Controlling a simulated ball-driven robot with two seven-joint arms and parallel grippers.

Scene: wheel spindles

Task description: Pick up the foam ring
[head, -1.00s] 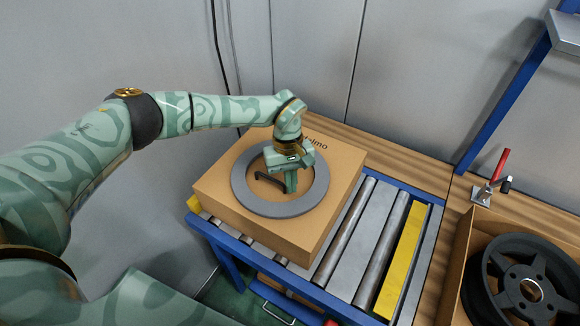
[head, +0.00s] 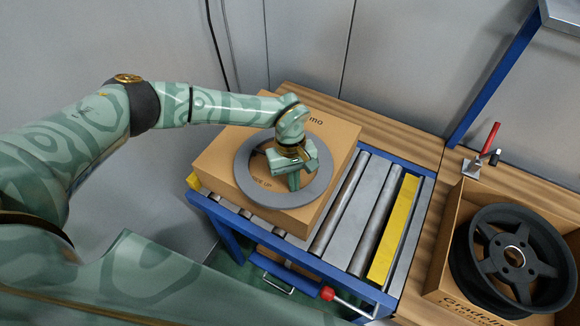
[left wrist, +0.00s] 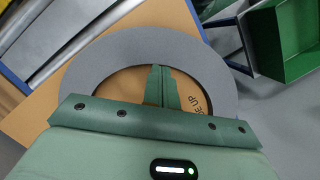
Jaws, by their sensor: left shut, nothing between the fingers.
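The grey foam ring (head: 249,192) lies flat on top of a closed cardboard box (head: 222,157) in the head view. My left gripper (head: 294,186) points down over the ring's opening, near its right inner side, with its fingers together and nothing between them. In the left wrist view the ring (left wrist: 203,62) curves around the closed fingertips (left wrist: 161,104), and printed letters show on the box inside the opening. The near part of the ring is hidden behind the gripper body. I cannot tell whether the fingers touch the ring. My right gripper is not in view.
The box sits on a blue-framed roller conveyor (head: 343,215) with a yellow strip (head: 394,230). At the right, an open cardboard box (head: 445,262) holds a black wheel (head: 476,258). A red-handled clamp (head: 489,140) stands on the wooden bench behind it. A grey wall is behind.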

